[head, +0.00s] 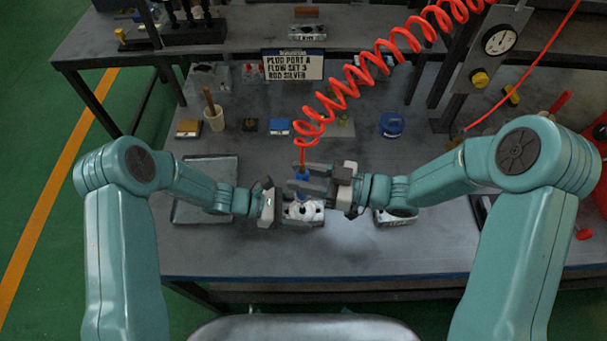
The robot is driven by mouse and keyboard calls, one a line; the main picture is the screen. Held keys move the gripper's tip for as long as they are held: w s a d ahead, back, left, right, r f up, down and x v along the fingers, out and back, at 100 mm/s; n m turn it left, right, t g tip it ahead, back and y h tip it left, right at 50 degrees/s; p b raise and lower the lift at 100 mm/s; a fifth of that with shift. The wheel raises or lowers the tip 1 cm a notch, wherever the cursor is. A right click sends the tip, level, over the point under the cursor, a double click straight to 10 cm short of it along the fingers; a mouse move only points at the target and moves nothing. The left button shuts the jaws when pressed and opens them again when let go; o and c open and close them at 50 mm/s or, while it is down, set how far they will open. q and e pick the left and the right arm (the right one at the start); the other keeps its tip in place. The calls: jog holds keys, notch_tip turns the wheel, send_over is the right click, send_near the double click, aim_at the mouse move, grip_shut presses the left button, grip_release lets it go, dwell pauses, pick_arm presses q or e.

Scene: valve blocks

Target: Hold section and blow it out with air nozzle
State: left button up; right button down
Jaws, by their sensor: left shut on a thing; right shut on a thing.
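A silver valve section (303,212) is in the middle, near the front of the bench. My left gripper (282,208) is shut on the section from its left side. The blue air nozzle (301,175) hangs at the end of a red coiled hose (342,92), just above the section. My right gripper (312,181) is shut on the nozzle, coming in from the right. The nozzle's lower tip is hidden by the gripper fingers, so I cannot tell whether it touches the section.
A grey tray (184,213) lies left of my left gripper. Another silver block (396,217) sits to the right under my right arm. A sign (293,65), a cup with a brush (214,117) and a blue round container (392,124) stand farther back. A pressure gauge (499,41) is at upper right.

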aim_at(304, 164)
pick_arm(q)
jog(key=shift+r, duration=0.1)
dwell(0.4)
pick_arm(e)
jog(key=shift+r, duration=3.65)
pick_arm(q)
jog(key=o, duration=1.5)
jog(key=v, duration=1.2)
jog(key=shift+a, duration=0.1)
